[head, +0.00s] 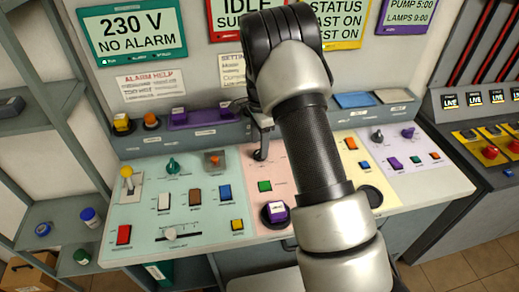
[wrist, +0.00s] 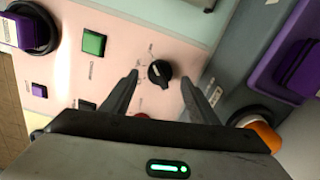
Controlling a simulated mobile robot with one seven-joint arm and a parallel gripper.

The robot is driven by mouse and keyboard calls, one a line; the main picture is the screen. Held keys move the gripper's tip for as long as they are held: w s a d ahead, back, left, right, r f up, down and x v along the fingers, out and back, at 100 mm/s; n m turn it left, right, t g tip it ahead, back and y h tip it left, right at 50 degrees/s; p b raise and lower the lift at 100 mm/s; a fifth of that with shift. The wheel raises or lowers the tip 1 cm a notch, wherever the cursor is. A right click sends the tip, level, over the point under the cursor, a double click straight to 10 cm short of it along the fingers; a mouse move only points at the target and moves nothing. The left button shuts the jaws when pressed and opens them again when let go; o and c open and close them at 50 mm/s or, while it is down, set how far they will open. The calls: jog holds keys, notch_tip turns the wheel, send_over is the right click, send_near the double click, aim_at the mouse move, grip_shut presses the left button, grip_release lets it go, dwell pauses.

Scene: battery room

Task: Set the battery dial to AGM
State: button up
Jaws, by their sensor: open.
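The black dial (wrist: 160,73) sits on the pink panel section, with small printed marks around it that are too small to read. In the wrist view it lies between the two fingertips of my gripper (wrist: 160,79), which is open with a gap on each side of the dial. In the head view the dial (head: 259,156) shows just below my gripper (head: 262,124), partly hidden by it. I cannot tell from these views which mark the pointer is at.
My arm covers the panel's middle.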

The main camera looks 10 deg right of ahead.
aim_at(259, 150)
jog(key=shift+f, duration=1.7)
jog(key=c, duration=1)
